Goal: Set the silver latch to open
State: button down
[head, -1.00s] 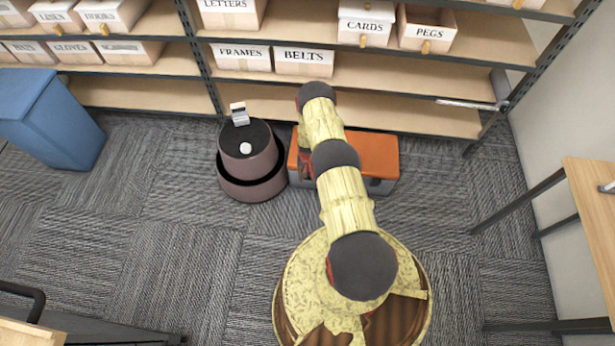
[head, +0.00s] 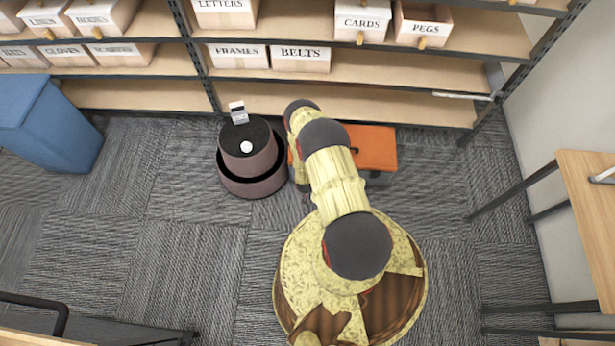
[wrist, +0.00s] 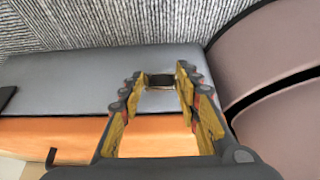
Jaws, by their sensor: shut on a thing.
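A box with an orange lid (head: 375,147) and a grey side stands on the carpet before the shelves; my arm covers its left part in the head view. In the wrist view the grey side (wrist: 60,80) lies beyond the orange lid. My gripper (wrist: 160,80) is at that side, its fingertips closed on a small latch piece (wrist: 160,79) that looks dark with a pale lower edge. The fingers hide part of it, and I cannot tell its setting. Another dark piece (wrist: 6,97) sits at the left on the same box. The head view hides my fingertips.
A round brown two-tier stand (head: 250,160) stands close to the box's left; its curved wall fills the wrist view's right. Shelves (head: 420,105) run behind. A blue bin (head: 45,125) is at left, a wooden table (head: 590,210) at right. Carpet between is clear.

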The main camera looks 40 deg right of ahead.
jog(key=shift+s+a+f+b, duration=0.35)
jog(key=shift+a+f+b, duration=0.25)
jog(key=shift+f, duration=0.1)
jog(key=shift+s+f, duration=0.1)
jog(key=shift+s, duration=0.05)
jog(key=c, duration=1.7)
grip_release()
jog(key=shift+a, duration=0.1)
jog(key=o, duration=0.4)
jog(key=shift+o, duration=0.2)
jog(key=shift+d, duration=0.2)
jog(key=v, duration=1.2)
jog(key=shift+s+a, duration=0.1)
jog(key=shift+a, duration=0.05)
